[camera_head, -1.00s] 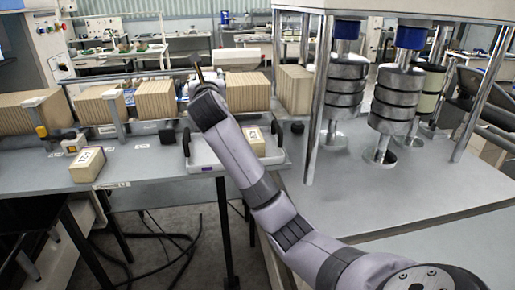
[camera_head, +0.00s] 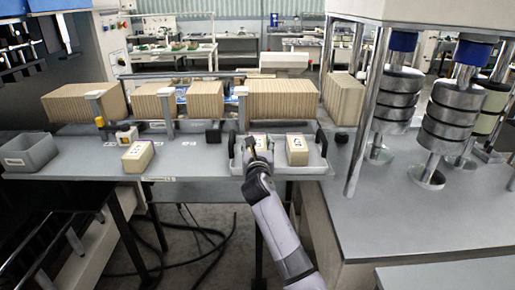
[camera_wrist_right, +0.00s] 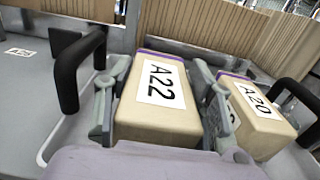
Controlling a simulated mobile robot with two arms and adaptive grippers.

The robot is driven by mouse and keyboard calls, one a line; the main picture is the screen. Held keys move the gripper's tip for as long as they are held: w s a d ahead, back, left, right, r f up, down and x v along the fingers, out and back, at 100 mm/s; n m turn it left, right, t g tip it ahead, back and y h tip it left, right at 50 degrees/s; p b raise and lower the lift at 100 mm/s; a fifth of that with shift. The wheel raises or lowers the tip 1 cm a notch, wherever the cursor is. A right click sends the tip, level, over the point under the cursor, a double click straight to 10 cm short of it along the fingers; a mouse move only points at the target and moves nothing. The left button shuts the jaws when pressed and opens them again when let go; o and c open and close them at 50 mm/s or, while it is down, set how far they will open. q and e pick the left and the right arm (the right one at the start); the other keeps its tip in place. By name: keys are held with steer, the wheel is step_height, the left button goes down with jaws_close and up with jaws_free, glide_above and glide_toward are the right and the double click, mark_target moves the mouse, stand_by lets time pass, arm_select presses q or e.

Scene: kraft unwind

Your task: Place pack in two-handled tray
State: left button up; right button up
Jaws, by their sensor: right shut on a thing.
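The two-handled tray (camera_head: 318,162) is a shallow light-grey tray with dark handles at its left and right ends. My right gripper (camera_head: 258,150) is over its left half. In the right wrist view its fingers are shut on both sides of the tan pack labelled A22 (camera_wrist_right: 155,112), which lies between the tray handles. I cannot tell whether this pack touches the tray floor. A second tan pack, labelled A20 (camera_wrist_right: 255,125), lies to its right in the tray and also shows in the head view (camera_head: 297,150). My left gripper is out of view.
Another labelled tan pack (camera_head: 138,157) lies on the table left of the tray. A grey bin (camera_head: 28,152) stands at the far left. Rows of kraft-brown blocks (camera_head: 285,98) line the back behind the tray. A press with metal columns (camera_head: 368,110) stands on the right.

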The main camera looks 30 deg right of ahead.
steer(key=shift+f, duration=0.7)
steer(key=shift+f, duration=0.15)
steer(key=o, duration=1.3)
steer(key=shift+o, duration=0.2)
